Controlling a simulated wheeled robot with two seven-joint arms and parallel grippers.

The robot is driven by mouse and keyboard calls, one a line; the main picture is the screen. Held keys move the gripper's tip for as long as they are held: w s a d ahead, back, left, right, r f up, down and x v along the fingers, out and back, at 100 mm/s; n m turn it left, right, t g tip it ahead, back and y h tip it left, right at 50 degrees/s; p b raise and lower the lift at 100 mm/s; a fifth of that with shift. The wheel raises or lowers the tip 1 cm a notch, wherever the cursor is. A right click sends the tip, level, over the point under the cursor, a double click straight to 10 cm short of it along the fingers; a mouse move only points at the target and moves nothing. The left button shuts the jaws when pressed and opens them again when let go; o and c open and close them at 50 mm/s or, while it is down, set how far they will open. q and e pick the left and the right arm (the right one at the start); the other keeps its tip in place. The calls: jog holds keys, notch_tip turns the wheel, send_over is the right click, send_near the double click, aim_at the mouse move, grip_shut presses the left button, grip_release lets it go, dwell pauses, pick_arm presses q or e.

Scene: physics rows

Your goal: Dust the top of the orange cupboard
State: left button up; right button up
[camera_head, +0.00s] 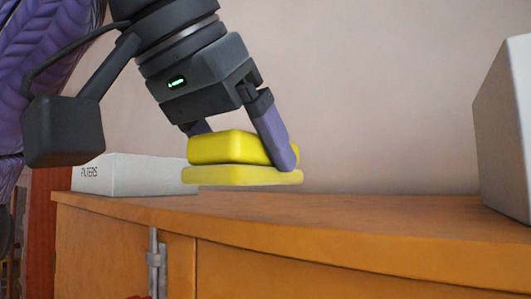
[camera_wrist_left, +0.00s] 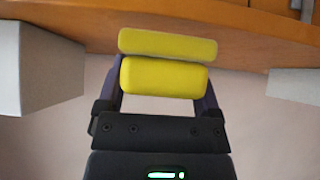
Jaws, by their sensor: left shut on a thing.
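The orange cupboard (camera_head: 360,215) fills the lower part of the head view, and its flat top runs across the picture. My left gripper (camera_head: 245,155) is shut on a yellow duster (camera_head: 228,148), a thick block with a wider, flat pad below it. The pad hangs close over the cupboard top; whether it touches is hard to tell. In the left wrist view the duster (camera_wrist_left: 165,75) sits between the two purple fingers, with the cupboard (camera_wrist_left: 75,35) beyond it. My right gripper is not in view.
A white box marked "FILTERS" (camera_head: 135,175) stands at the left end of the top. Another pale box (camera_head: 508,130) stands at the right edge. The top between them is clear, with a plain wall (camera_head: 390,90) behind.

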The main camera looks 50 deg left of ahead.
aim_at(203, 179)
pick_arm(q)
jog(key=s, duration=0.2)
jog(key=s+d, duration=0.1)
jog(key=s, duration=0.1)
jog(key=s+p, duration=0.1)
jog(key=s, duration=0.1)
jog(key=shift+s+d+r, duration=0.1)
jog(key=shift+s+d, duration=0.15)
jog(key=shift+d, duration=0.05)
jog(key=shift+s+d, duration=0.1)
jog(key=shift+s, duration=0.3)
